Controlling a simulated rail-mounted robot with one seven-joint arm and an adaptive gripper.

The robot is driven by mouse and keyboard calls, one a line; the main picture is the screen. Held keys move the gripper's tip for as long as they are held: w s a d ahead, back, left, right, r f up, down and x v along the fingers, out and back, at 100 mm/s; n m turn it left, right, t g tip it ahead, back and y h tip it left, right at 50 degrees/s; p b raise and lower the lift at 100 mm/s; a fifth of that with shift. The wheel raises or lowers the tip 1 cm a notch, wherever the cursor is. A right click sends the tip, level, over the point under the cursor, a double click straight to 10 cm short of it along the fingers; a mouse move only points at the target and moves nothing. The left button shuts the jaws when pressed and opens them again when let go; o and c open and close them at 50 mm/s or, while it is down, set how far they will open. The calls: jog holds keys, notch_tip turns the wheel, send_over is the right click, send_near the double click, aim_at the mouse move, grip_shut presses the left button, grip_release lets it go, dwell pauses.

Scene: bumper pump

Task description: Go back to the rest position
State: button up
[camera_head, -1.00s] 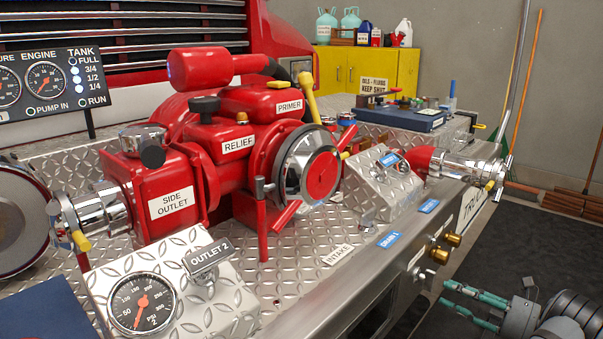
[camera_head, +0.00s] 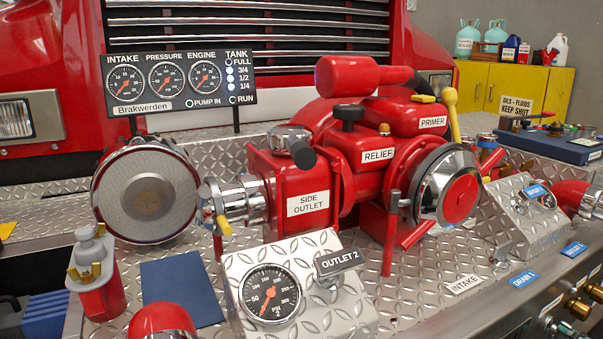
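Brass fittings (camera_head: 577,308) stick out of the bumper front close to my gripper. The outlet 2 gauge box (camera_head: 345,312), a gauge panel (camera_head: 180,80), a round strainer (camera_head: 146,195) and a blue pad (camera_head: 181,292) are farther left. A yellow cabinet (camera_head: 480,88) stands behind.

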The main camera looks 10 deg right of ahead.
jog(key=v, duration=1.1)
jog(key=x, duration=1.1)
jog(key=shift+w, duration=0.35)
jog(key=shift+m, duration=1.6)
jog(key=shift+a, duration=0.1)
